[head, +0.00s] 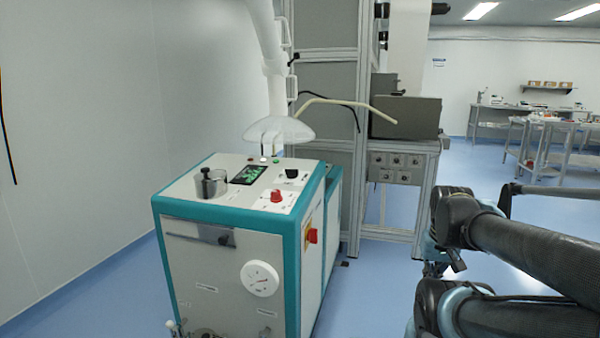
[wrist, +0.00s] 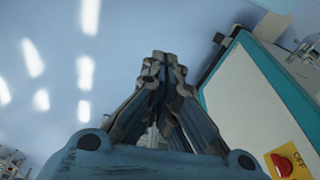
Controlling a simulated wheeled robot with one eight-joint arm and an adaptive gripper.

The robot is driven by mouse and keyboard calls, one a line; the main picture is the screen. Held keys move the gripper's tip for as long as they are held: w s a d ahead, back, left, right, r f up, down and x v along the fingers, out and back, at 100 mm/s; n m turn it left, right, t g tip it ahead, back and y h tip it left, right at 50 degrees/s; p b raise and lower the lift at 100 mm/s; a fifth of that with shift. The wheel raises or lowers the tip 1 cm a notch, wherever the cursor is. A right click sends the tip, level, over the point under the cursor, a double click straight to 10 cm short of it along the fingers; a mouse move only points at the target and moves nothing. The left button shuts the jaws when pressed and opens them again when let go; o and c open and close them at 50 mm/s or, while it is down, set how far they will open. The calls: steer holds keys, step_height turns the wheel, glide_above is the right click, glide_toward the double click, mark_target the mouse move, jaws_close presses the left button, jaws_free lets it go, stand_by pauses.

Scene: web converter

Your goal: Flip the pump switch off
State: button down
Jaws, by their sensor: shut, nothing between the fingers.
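A teal and white machine (head: 240,245) stands left of centre in the head view. On its right side is a red switch (head: 312,236) on a yellow plate. In the wrist view a red rotary switch (wrist: 283,164) on a yellow plate marked OFF sits at the lower right corner, partly cut by the frame edge. Its exact setting is too small to tell. My gripper (wrist: 160,62) is shut and empty, its fingertips together over blue floor. It is apart from the machine, left of the switch in the wrist view. In the head view my arm is at the right.
The machine's top has a red knob (head: 277,195), a black knob (head: 292,173), a small screen (head: 248,174) and a metal pot (head: 211,184). A clear hood (head: 275,128) hangs above. A grey frame rack (head: 330,110) stands behind. Open blue floor (head: 385,275) lies between machine and arm.

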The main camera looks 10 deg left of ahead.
steer(key=w+a+r, duration=1.4)
steer(key=w+r, duration=0.1)
steer(key=r, duration=0.3)
steer(key=a+r+t, duration=0.1)
steer(key=a+r, duration=0.2)
steer(key=a, duration=0.7)
steer(key=w+a+r+t, duration=0.1)
steer(key=a+r, duration=0.2)
steer(key=a, duration=0.7)
steer(key=w+a+r+m+t, duration=0.1)
steer(key=a+r, duration=0.2)
steer(key=a, duration=0.7)
steer(key=shift+w+a+r, duration=0.2)
steer(key=shift+w+a, duration=0.05)
steer(key=shift+a, duration=0.15)
